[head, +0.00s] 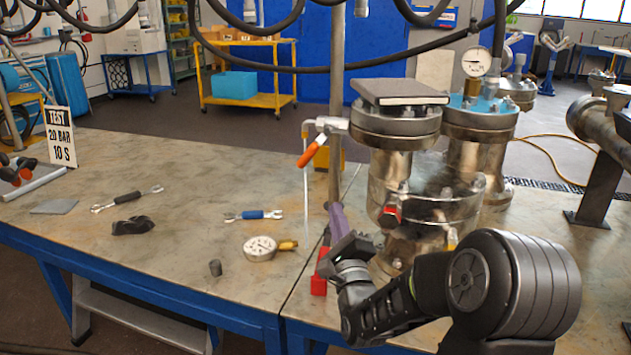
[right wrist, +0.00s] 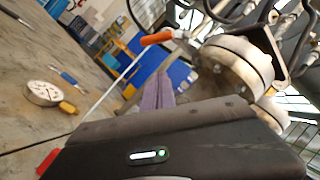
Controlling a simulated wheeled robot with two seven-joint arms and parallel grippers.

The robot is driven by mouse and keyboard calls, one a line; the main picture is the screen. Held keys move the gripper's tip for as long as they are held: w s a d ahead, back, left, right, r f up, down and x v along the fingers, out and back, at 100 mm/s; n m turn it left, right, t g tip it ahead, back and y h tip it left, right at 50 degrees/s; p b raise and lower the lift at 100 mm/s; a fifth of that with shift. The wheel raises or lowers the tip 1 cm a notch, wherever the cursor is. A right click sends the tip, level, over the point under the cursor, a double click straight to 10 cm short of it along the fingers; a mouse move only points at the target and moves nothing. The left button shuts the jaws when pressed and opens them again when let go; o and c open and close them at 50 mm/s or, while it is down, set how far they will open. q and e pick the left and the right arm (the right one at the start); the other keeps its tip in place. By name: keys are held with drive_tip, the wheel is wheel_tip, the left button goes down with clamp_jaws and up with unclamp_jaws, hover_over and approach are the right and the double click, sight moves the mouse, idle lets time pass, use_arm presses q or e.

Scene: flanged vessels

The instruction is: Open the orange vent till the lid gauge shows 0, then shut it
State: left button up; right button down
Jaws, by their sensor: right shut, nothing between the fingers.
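The orange vent handle (head: 312,150) slants down to the left from a silver valve body (head: 333,126) beside the front vessel's flange; the handle also shows in the right wrist view (right wrist: 156,39). A thin pale pipe runs down from the valve. The lid gauge (head: 476,62) stands upright on the rear vessel's blue lid (head: 480,106); its needle is too small to read. My right gripper (head: 335,208), with purple fingers, is shut and empty, pointing up below the vent, apart from the handle. The fingers also show in the right wrist view (right wrist: 158,90). My left gripper is out of view.
Black hoses (head: 350,69) hang above. The bench's left part has free room.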

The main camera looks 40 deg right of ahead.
sight(314, 148)
idle(0.3)
drive_tip(key=a+r+p+x, duration=0.1)
drive_tip(key=a+x, duration=0.1)
drive_tip(key=x, duration=1.1)
drive_tip(key=shift+w+a+p, duration=0.25)
drive_tip(key=shift+w+p, duration=0.05)
drive_tip(key=shift+p, duration=0.05)
drive_tip(key=shift+r, duration=0.1)
